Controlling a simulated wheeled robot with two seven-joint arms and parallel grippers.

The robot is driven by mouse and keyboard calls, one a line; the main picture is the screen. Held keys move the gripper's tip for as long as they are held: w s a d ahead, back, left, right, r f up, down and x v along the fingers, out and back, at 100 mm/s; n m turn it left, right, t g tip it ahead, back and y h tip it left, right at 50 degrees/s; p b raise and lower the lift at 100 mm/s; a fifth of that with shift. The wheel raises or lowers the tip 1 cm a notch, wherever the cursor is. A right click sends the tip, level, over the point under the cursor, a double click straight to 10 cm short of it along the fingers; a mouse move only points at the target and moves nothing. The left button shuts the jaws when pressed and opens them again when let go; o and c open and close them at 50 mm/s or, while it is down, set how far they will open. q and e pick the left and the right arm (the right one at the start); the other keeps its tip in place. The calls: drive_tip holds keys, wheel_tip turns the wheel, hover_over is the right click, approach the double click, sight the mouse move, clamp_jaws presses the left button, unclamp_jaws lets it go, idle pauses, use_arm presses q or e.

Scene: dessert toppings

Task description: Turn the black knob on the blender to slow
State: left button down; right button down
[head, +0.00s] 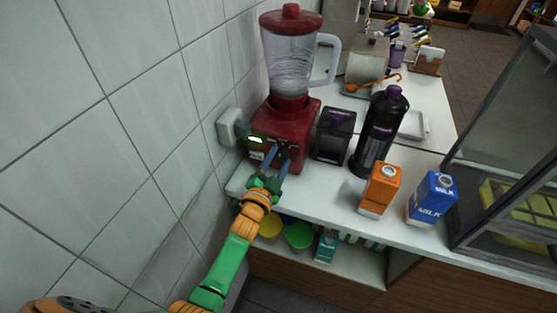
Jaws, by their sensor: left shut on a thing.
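The red blender (268,124) stands on the white counter against the tiled wall, with a clear jug (290,62) and red lid on top. A small green display is lit on the front of its base. My left gripper (278,160) is at the front of the base and is shut on the black knob (283,152). The fingers cover most of the knob, so its setting cannot be read. My right gripper is not in view.
A black box (333,134) and a dark bottle (379,132) stand right of the blender. An orange carton (379,190) and a blue milk carton (431,199) are near the counter's front edge. A glass case (510,150) is at the right. Containers sit on the shelf below.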

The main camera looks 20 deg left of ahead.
use_arm(q)
drive_tip(key=shift+c, duration=1.4)
unclamp_jaws()
drive_tip(key=s, duration=0.7)
drive_tip(key=shift+s+a, duration=0.1)
drive_tip(key=shift+a+f, duration=0.1)
